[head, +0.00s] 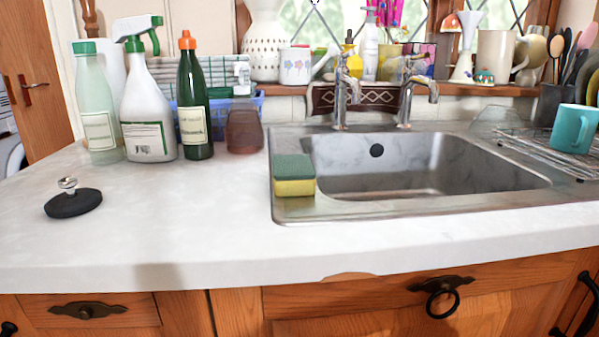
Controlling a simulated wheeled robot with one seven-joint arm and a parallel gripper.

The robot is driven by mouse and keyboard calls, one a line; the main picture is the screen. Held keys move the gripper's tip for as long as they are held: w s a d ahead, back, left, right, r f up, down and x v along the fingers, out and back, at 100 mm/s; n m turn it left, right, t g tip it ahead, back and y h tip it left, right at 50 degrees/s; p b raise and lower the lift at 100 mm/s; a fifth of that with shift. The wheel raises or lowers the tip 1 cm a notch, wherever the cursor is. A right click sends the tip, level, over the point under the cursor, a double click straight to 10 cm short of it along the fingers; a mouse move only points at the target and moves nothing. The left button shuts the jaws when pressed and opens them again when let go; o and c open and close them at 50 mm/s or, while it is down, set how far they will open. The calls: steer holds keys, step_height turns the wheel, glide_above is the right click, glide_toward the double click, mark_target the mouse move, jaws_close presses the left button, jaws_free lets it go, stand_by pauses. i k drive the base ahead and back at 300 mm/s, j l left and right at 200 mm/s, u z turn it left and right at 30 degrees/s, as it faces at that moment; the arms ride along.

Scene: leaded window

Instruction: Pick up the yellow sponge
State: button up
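A yellow sponge (294,187) with a dark green scouring layer on top lies flat at the left rim of the steel sink (290,214), near its front left corner. Its yellow side faces me. Nothing covers it and nothing touches it from above. My gripper is not in the head view.
A black sink plug (73,204) lies on the pale counter (180,220) at left. A clear bottle (98,115), a white spray bottle (147,110) and a green bottle (194,105) stand behind. Taps (341,95) rise behind the basin. A teal mug (574,128) sits on the rack at right.

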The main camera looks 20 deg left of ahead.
mark_target(293, 175)
steer(key=k+u, duration=0.2)
steer(key=u, duration=0.3)
steer(key=k+j+u, duration=0.15)
steer(key=u, duration=0.3)
